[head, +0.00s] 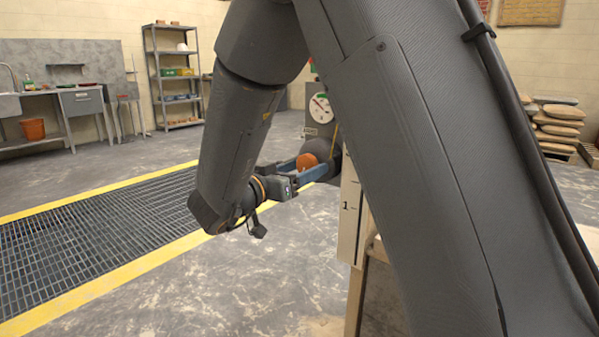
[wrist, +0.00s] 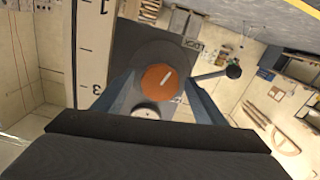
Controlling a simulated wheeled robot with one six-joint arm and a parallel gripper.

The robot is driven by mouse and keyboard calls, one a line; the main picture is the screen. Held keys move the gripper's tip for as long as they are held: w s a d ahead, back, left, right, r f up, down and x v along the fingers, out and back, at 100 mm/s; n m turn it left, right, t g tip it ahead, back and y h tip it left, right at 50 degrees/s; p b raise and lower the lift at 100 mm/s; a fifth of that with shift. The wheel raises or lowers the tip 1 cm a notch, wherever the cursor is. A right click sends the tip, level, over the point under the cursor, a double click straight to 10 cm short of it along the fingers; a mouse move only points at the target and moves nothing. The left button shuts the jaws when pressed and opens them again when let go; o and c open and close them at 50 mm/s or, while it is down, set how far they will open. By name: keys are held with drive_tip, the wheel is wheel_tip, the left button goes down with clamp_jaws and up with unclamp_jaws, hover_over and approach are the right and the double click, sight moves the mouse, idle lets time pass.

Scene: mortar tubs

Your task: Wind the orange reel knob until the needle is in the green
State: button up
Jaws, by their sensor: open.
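The orange reel knob (head: 307,161) shows in the head view between the fingers of my gripper (head: 313,169). The white round gauge (head: 320,108) with a reddish needle is above the knob in the head view. The needle's place relative to any green is too small to tell. In the wrist view the gauge (wrist: 146,110) is partly hidden.
A crank arm with a dark ball end (wrist: 233,71) sticks out beside the knob. A pale numbered board (head: 349,215) stands close by the reel. A floor grating (head: 90,240) with yellow edges lies to the left. My arm hides much of the right side.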

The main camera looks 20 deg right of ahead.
drive_tip(key=c, duration=1)
drive_tip(key=shift+a, duration=0.35)
drive_tip(key=shift+c, duration=0.2)
drive_tip(key=shift+d, duration=0.3)
drive_tip(key=shift+r+m+p, duration=0.1)
drive_tip(key=shift+m+p, duration=0.2)
drive_tip(key=shift+p, duration=0.05)
drive_tip(key=m+p, duration=0.2)
drive_tip(key=m, duration=0.2)
drive_tip(key=shift+d, duration=0.15)
drive_tip(key=m+p, duration=0.1)
drive_tip(key=m, duration=0.2)
drive_tip(key=shift+m, duration=2.1)
